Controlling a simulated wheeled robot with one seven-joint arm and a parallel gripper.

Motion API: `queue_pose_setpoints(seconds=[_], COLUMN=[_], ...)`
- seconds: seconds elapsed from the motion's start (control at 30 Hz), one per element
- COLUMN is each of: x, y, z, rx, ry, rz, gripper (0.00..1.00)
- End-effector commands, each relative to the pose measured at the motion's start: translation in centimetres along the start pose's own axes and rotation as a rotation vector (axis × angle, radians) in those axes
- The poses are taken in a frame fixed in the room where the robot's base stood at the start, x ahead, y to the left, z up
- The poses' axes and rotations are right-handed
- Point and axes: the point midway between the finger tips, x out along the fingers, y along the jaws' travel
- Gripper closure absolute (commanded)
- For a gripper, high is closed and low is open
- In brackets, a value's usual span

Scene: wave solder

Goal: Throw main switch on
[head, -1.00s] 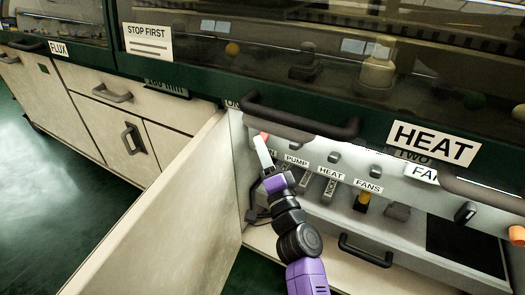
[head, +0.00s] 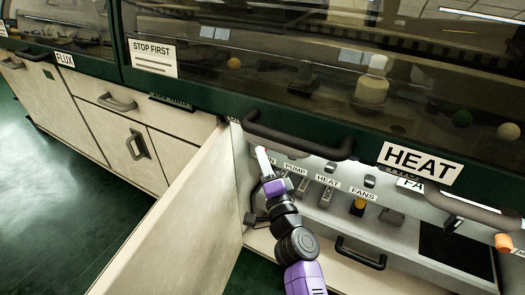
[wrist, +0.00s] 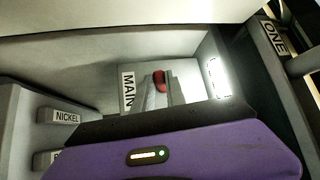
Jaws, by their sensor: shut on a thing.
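The main switch has a red handle (wrist: 160,78), seen in the wrist view beside a white label reading MAIN (wrist: 128,88) on a pale panel. My gripper (wrist: 158,97) reaches into the open cabinet and is shut on the red handle; the grey fingers partly cover it. In the head view my gripper (head: 262,155) is at the left end of the switch row, just under the dark hood edge. There the switch is hidden by the gripper and the hood, so its exact position cannot be told.
An open pale door (head: 170,230) stands left of my arm. A dark handle bar (head: 300,138) juts out above it. PUMP, HEAT and FANS (head: 362,193) switches line up to the right. A lower drawer handle (head: 360,255) sticks out to the right of my arm.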

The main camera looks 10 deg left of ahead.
Motion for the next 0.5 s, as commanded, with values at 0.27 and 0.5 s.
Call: queue_pose_setpoints(seconds=[0.27,0.5], x=[0.1,0.2], y=[-1.7,-2.4], z=[-0.3,-0.4], rx=[0.098,0.184], ry=[0.0,0.0], rz=[0.105,0.192], gripper=[1.0,1.0])
